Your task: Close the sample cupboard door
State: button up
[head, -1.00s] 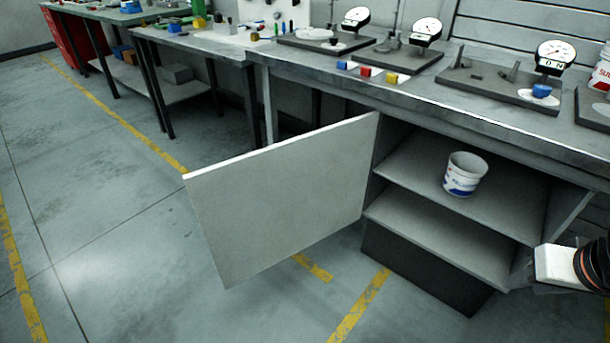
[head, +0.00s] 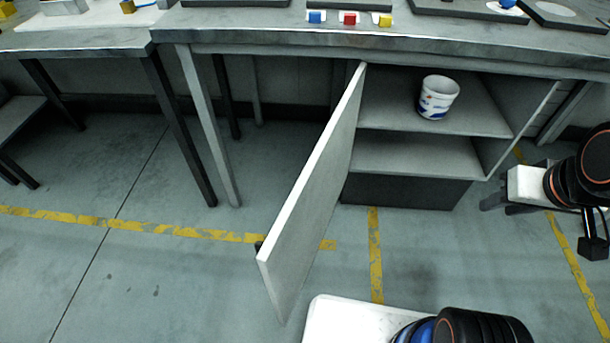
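The sample cupboard door (head: 313,192) is a pale grey panel, hinged at the left side of the cupboard. It stands wide open, swung out toward me, and I see it nearly edge-on. My gripper (head: 492,201) is at the right, in front of the cupboard's right side and apart from the door. Its dark fingers are small and partly hidden by the white wrist part, so their opening is unclear.
Dark table legs (head: 180,130) stand left of the door. The floor left of the door is clear.

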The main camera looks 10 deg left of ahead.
aim_at(287, 255)
jog(key=k+j+z, duration=0.2)
jog(key=j, duration=0.4)
jog(key=k+j+z, duration=0.25)
jog(key=j, duration=0.3)
jog(key=k+j+z, duration=0.2)
jog(key=j, duration=0.35)
jog(key=k+j+z, duration=0.25)
jog(key=j, duration=0.25)
jog(key=k+j+z, duration=0.2)
jog(key=j, duration=0.25)
jog(key=j+u, duration=0.1)
jog(key=u, duration=0.2)
jog(key=k+j+z, duration=0.15)
jog(key=k, duration=0.45)
